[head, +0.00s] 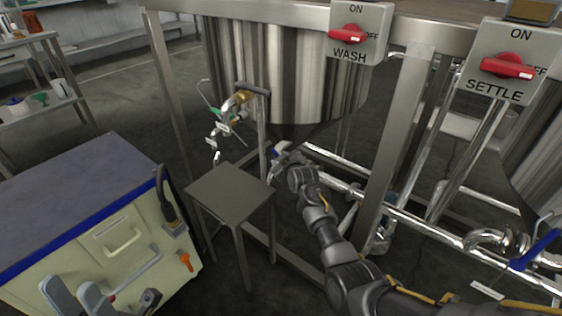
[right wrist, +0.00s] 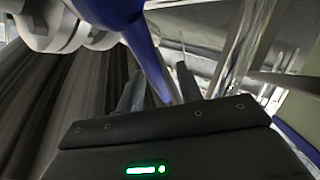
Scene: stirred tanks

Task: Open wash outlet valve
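The wash tank (head: 290,75) is the steel vessel behind the panel marked WASH (head: 350,52). Its outlet valve is below it and mostly hidden by my right arm in the head view. In the right wrist view, the blue valve handle (right wrist: 150,62) runs down from the steel valve fitting (right wrist: 65,25) into the space between my right gripper's (right wrist: 158,90) fingers. The fingers stand apart on either side of the handle, with narrow gaps seeming to show. My left gripper (head: 78,300) is at the lower left in the head view, its fingers apart and empty.
A small steel stand (head: 230,192) is left of my right gripper. A cream cabinet with a blue-edged top (head: 70,200) is at the left. A frame leg (head: 400,135) and pipes (head: 425,228) flank my right arm. Another blue-handled valve (head: 537,250) is at the far right.

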